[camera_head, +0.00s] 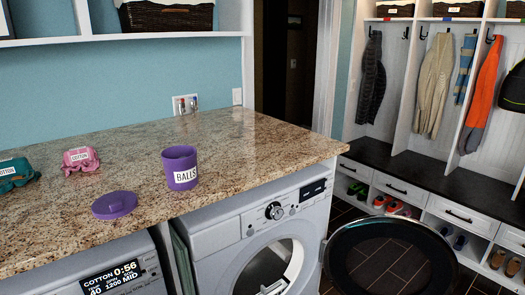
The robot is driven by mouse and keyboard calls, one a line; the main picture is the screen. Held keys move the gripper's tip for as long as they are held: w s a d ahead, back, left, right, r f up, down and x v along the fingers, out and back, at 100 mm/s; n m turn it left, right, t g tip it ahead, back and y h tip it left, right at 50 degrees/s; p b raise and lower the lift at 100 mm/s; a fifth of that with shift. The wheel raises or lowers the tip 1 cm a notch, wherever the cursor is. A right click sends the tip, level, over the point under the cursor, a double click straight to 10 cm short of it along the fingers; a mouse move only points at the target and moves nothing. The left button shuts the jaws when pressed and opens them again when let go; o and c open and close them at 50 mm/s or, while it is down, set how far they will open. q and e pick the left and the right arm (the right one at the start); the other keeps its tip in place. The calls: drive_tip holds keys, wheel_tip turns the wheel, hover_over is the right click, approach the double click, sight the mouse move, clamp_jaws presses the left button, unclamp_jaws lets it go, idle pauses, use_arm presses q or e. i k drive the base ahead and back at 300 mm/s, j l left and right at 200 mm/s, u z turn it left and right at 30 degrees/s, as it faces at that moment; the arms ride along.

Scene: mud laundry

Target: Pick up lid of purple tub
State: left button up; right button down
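A purple tub (180,168) with a white "BALLS" label stands upright on the granite counter. Its top is uncovered. Lid and tub are apart. Neither of my grippers is in view.
A pink item (81,159) and a teal item (15,174), both labelled, lie at the counter's left. The granite counter (225,135) is clear behind and right of the tub. Below, a washer's round door (390,262) hangs open.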

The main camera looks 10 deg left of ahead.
sight(116, 205)
drive_tip(key=u, duration=1.35)
